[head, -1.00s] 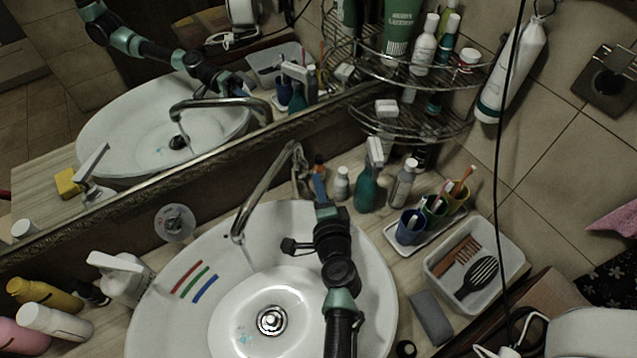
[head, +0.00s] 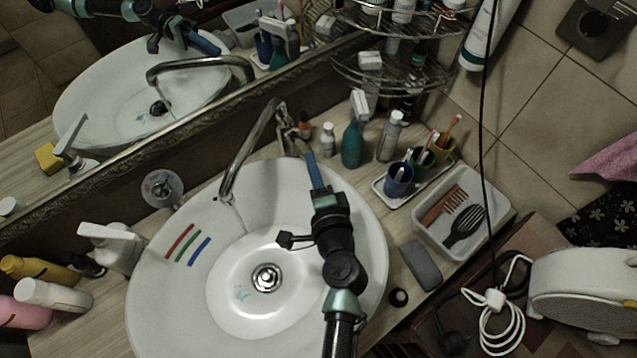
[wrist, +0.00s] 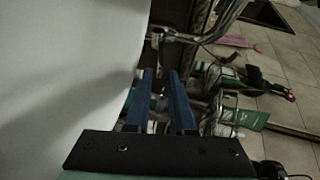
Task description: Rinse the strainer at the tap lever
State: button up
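My gripper (head: 303,152) reaches over the back rim of the basin, its blue fingers close to the foot of the tap. In the wrist view the two blue fingers (wrist: 160,78) stand apart with nothing between them. The curved metal tap (head: 245,155) rises behind the basin, its spout over the left side of the bowl. The tap lever is hard to make out near the tap's foot (head: 285,118); metal tap parts (wrist: 172,37) show beyond the fingertips in the wrist view. A round metal strainer-like piece (head: 266,278) sits at the drain, apart from my gripper.
The white basin (head: 160,300) fills the centre. Bottles, including a teal spray bottle (head: 352,145), stand right of the tap. A tray of cups (head: 386,198) and a bin with a comb and brush (head: 500,215) lie farther right. A mirror (head: 190,135) runs behind.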

jog(key=b+v, duration=0.1)
jog(key=v, duration=0.4)
dwell(0.5)
